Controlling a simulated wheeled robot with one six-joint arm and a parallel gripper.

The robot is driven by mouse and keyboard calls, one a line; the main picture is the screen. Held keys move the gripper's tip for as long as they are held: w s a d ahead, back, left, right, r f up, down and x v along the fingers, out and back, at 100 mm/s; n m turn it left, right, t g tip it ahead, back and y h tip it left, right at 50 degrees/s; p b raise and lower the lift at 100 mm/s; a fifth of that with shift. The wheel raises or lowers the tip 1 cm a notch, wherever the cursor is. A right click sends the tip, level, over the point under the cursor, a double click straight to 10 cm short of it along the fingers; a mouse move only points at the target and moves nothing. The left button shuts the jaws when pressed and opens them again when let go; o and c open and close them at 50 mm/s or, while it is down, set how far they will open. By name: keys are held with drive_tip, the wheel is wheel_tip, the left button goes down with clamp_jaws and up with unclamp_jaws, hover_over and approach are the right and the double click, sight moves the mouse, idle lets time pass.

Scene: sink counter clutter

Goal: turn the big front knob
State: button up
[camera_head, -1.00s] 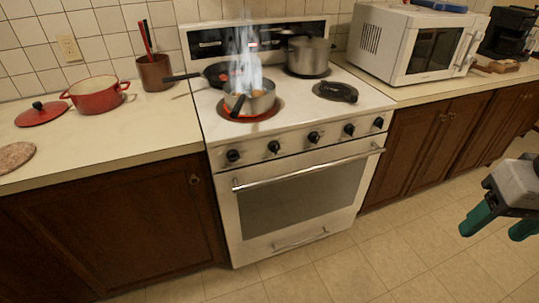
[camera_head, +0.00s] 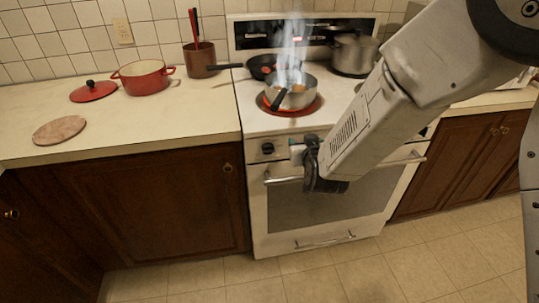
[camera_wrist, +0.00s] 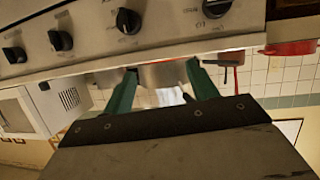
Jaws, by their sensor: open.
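The stove's front panel (camera_head: 252,150) carries a row of similar black knobs; I cannot tell which is the big one. The leftmost knob (camera_head: 267,148) is clear in the head view, left of my gripper (camera_head: 300,153), and the arm hides most others. In the wrist view, where the scene appears upside down, my gripper (camera_wrist: 161,68) has two green fingers spread apart with nothing between them. Above the fingers are the leftmost knob (camera_wrist: 216,7), the second knob (camera_wrist: 128,20), the third knob (camera_wrist: 60,40) and the fourth knob (camera_wrist: 14,55). No finger visibly touches a knob.
A steaming pan (camera_head: 292,94) sits on a glowing burner, with a dark pan (camera_head: 262,67) and a pot (camera_head: 355,54) behind. The oven handle (camera_head: 283,181) runs below the knobs. A red pot (camera_head: 143,77) stands on the left counter. The floor in front is clear.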

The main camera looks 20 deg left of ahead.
sight(269, 153)
drive_tip(key=s+a+f+n+t+y, duration=0.2)
drive_tip(key=s+a+f+t, duration=0.1)
drive_tip(key=s+a+f, duration=0.45)
drive_tip(key=x, duration=0.6)
drive_tip(key=f+x, duration=0.1)
drive_tip(key=x, duration=0.2)
drive_tip(key=shift+w+d, duration=0.15)
drive_tip(key=shift+w, duration=0.15)
drive_tip(key=c, duration=1)
